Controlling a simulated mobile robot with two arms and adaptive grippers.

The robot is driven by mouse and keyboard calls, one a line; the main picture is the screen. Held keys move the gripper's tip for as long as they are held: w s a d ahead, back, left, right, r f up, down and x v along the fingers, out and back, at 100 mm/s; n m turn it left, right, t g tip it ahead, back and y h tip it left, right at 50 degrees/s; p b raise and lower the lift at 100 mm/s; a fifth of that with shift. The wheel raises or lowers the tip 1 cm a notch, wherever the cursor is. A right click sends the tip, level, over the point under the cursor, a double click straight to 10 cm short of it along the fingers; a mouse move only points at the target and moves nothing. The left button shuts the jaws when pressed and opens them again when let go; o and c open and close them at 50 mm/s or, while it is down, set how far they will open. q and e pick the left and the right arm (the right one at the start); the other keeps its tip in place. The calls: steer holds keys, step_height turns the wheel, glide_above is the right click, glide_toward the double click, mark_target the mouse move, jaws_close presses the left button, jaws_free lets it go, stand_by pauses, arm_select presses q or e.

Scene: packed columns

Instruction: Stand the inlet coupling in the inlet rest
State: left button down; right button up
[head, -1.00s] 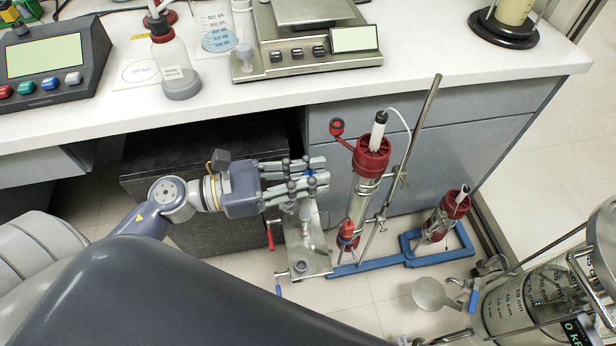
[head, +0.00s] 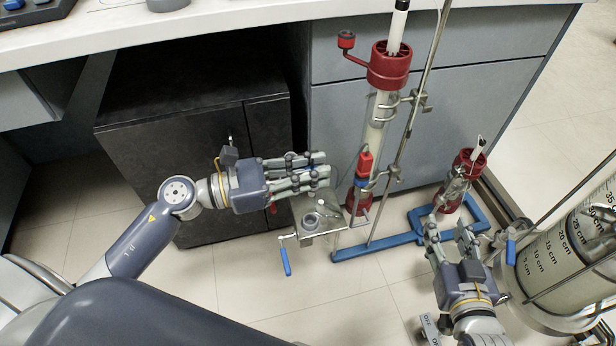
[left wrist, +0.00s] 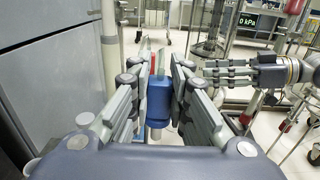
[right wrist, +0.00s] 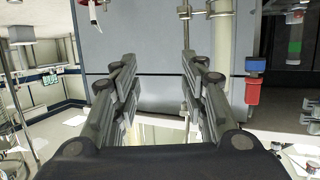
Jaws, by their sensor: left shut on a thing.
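My left gripper (head: 328,170) points right above a small metal plate, left of the tall column. The left wrist view shows a blue body with a grey lower end, which I take as the inlet coupling (left wrist: 159,100), between its fingers (left wrist: 160,75). On the plate is a grey ring-shaped cup (head: 311,221), perhaps the inlet rest; I cannot be sure. A separate red and blue fitting (head: 365,163) is in front of the tall column. My right gripper (head: 452,237) is open and empty, also in its wrist view (right wrist: 158,70).
The tall red-capped column (head: 376,120) and its metal rod stand close to my left fingertips. A small red-capped column (head: 459,180) and blue base frame (head: 405,238) are near my right gripper. A blue-handled valve (head: 286,262) juts below the plate. A large graduated vessel (head: 560,250) stands right.

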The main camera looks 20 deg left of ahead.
arm_select(q)
steer(key=shift+s+f+b, duration=0.2)
steer(key=shift+f+b, duration=0.4)
steer(key=shift+f, duration=0.45)
arm_select(e)
steer(key=shift+t, duration=0.5)
steer(key=r, duration=0.1)
steer(key=s+r, duration=0.2)
steer(key=r, duration=0.1)
